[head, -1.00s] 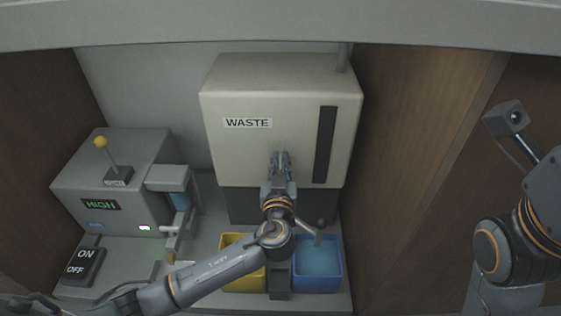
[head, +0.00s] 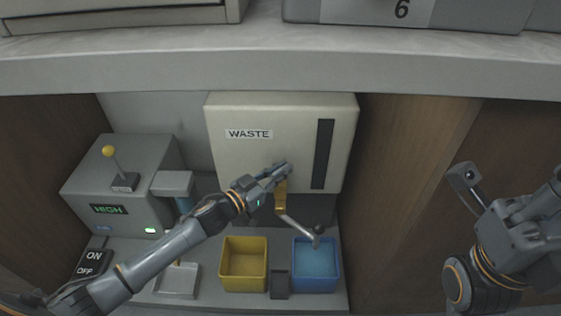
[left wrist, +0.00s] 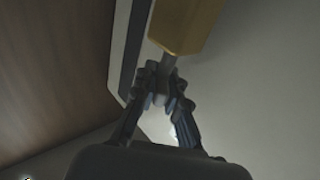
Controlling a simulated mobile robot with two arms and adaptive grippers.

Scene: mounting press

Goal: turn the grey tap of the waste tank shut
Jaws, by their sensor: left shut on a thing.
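The cream waste tank (head: 245,155) stands at the back with a WASTE label. Below its front, a brass-coloured tap body (head: 281,200) carries a grey arm ending in a dark knob (head: 317,230) above the blue bin (head: 316,270). My left gripper (head: 283,168) is at the top of the brass body, reaching in from the lower left. In the left wrist view its fingers (left wrist: 162,95) are shut on a small grey tap handle (left wrist: 167,66) that joins the brass body (left wrist: 185,25). The fingers hide most of the handle. My right arm is at the right; its fingers cannot be made out.
A yellow bin (head: 244,280) stands left of the blue one. A grey machine (head: 125,185) with a yellow-knobbed lever and an ON/OFF switch (head: 90,262) is at the left. Wooden walls close both sides; a ledge (head: 300,70) runs across above.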

